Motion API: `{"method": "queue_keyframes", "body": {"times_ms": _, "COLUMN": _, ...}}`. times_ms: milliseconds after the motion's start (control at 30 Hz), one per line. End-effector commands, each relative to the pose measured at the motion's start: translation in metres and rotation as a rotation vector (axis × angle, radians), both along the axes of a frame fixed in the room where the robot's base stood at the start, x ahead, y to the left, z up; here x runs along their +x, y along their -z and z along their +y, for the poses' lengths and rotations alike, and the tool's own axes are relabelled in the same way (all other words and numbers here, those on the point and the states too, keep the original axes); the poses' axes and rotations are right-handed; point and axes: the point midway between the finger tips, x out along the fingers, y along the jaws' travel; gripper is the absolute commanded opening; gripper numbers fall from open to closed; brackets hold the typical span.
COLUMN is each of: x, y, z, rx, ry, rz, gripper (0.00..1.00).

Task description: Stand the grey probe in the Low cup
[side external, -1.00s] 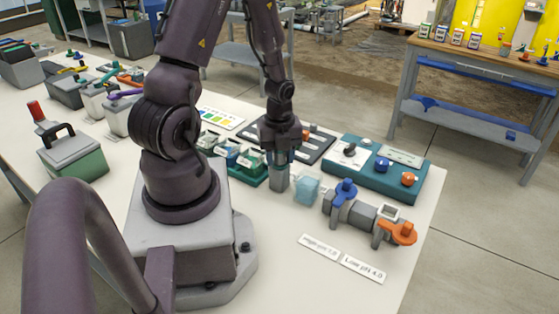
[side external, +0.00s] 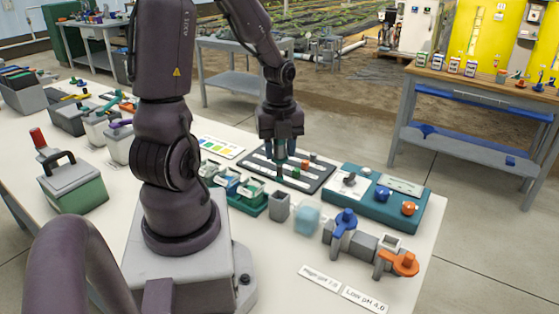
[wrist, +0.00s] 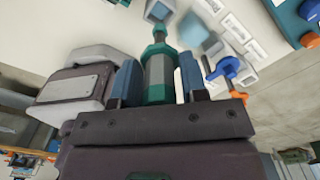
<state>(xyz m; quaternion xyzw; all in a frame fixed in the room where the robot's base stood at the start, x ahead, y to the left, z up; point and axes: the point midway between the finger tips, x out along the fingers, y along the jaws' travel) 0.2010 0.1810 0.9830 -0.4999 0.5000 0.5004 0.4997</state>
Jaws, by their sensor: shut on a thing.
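My gripper (side external: 281,158) is shut on the grey probe (wrist: 158,68), which shows grey with green-teal parts between the fingers in the wrist view. A pale blue, see-through cup (side external: 307,220) stands to the right of the grey cup. Two white labels lie in front, High pH (side external: 319,278) and Low pH 4.0 (side external: 365,300). Which cup is Low I cannot tell.
A green rack (side external: 248,200) stands just left of the cups. To the right are a blue-handled valve (side external: 345,220), an orange-handled valve (side external: 404,264) and a teal panel (side external: 345,197). A dark tray (side external: 258,170) lies behind.

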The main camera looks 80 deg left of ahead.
Motion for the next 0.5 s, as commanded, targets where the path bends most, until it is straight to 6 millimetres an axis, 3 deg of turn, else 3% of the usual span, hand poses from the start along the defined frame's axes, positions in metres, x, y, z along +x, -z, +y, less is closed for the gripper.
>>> {"method": "queue_keyframes", "body": {"times_ms": 267, "x": 0.001, "y": -0.051, "z": 0.000, "rx": 0.007, "ry": 0.000, "rz": -0.007, "gripper": 0.13}}
{"method": "queue_keyframes", "body": {"times_ms": 500, "x": 0.047, "y": -0.051, "z": -0.020, "rx": -0.005, "ry": 0.112, "rz": -0.005, "gripper": 0.13}}
